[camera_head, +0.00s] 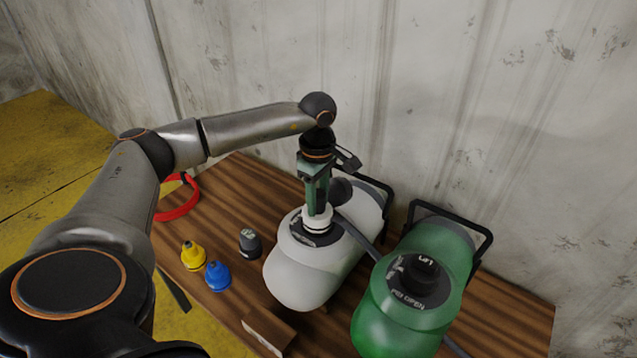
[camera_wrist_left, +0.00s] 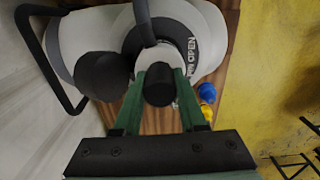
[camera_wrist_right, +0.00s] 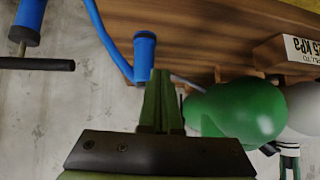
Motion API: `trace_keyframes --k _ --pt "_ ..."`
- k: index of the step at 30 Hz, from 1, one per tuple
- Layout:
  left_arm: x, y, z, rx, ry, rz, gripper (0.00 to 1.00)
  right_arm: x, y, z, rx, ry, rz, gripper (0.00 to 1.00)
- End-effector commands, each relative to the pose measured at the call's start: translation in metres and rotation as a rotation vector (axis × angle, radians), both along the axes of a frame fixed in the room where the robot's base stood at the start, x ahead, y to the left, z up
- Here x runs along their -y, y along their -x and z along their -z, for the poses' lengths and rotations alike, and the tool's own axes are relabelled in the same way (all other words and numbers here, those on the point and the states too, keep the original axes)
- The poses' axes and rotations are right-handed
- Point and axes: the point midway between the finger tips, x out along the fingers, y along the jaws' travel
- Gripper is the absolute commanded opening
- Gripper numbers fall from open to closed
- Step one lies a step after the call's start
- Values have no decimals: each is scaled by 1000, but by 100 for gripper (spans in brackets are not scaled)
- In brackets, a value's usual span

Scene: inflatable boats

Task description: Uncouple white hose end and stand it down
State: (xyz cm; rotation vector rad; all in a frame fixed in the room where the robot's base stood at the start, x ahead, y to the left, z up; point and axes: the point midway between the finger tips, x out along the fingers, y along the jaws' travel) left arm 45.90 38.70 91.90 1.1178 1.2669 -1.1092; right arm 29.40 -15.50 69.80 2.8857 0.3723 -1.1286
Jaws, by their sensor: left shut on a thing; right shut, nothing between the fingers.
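The white hose end (camera_head: 317,222) sits upright at the valve on top of the white boat (camera_head: 300,270). Its grey hose (camera_head: 358,238) runs off to the lower right between the boats. My left gripper (camera_head: 318,205) points down and is shut on the hose end. In the left wrist view the fingers (camera_wrist_left: 158,95) flank its dark top, with white showing around it. Whether it is still locked in the valve is hidden. My right gripper (camera_wrist_right: 163,85) is shut and empty in the right wrist view, close to a blue cylindrical handle (camera_wrist_right: 144,50); contact cannot be told.
The green boat (camera_head: 415,300) stands right of the white one. A yellow cap (camera_head: 193,255), a blue cap (camera_head: 217,276) and a dark grey cap (camera_head: 250,242) stand on the wooden table (camera_head: 235,185) to the left. A red ring (camera_head: 178,205) lies at the table's left edge.

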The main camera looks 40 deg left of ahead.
Motion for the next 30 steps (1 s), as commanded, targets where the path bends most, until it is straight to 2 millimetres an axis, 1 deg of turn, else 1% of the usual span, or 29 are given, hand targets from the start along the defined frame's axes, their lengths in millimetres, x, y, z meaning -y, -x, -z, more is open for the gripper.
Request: trace_keyframes --k 9,26,30 --pt "0 0 -7 0 0 1 0 0 0 -6 0 0 0 0" --pt "0 0 -8 0 0 1 0 0 0 -6 -1 0 0 0" --pt "0 0 -12 0 0 1 0 0 1 -10 -1 0 1 0"
